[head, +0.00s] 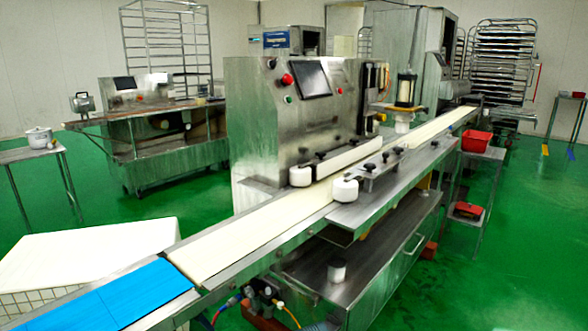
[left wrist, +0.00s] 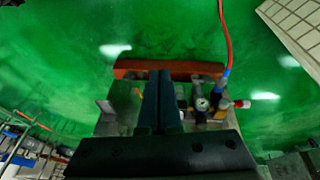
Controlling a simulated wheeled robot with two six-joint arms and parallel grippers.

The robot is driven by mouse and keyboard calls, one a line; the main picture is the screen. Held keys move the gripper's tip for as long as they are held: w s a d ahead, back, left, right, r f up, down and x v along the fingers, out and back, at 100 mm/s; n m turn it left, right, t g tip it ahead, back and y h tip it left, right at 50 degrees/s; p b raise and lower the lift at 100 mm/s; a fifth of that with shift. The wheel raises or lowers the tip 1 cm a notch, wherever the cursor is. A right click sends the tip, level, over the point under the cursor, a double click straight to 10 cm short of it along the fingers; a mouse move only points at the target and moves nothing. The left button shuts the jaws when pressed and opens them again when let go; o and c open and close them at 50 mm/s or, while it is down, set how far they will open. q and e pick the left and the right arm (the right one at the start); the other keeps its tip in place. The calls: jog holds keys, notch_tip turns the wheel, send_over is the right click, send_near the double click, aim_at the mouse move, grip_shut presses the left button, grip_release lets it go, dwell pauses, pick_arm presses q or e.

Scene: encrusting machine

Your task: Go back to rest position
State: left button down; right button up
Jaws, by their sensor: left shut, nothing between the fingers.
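The encrusting machine (head: 290,120) stands in the middle of the head view, with a dark screen, a red button and a long pale conveyor belt (head: 255,236). Neither of my grippers shows in the head view. In the left wrist view my left gripper (left wrist: 162,78) has its two dark fingers together, shut with nothing between them. Beyond its fingers are a reddish-brown bar (left wrist: 168,69), a small gauge (left wrist: 202,104) and a red hose (left wrist: 226,38) above the green floor. My right gripper is not in view.
A blue belt (head: 105,297) and a white-topped surface (head: 80,256) lie at the lower left. A red basket (head: 475,141) stands right of the conveyor. A side table with a pot (head: 38,137) is at the far left. Green floor (head: 510,240) is open on the right.

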pick_arm(q)
jog(key=s+d+r+n+g+y+p, duration=0.1)
jog(key=s+d+n+g+y+p, duration=0.2)
jog(key=s+d, duration=1.75)
notch_tip(320, 180, up, 38)
jog(key=s+a+y+p, duration=0.1)
jog(key=p, duration=3.5)
jog(key=shift+t+p, duration=0.3)
jog(key=shift+p, duration=0.1)
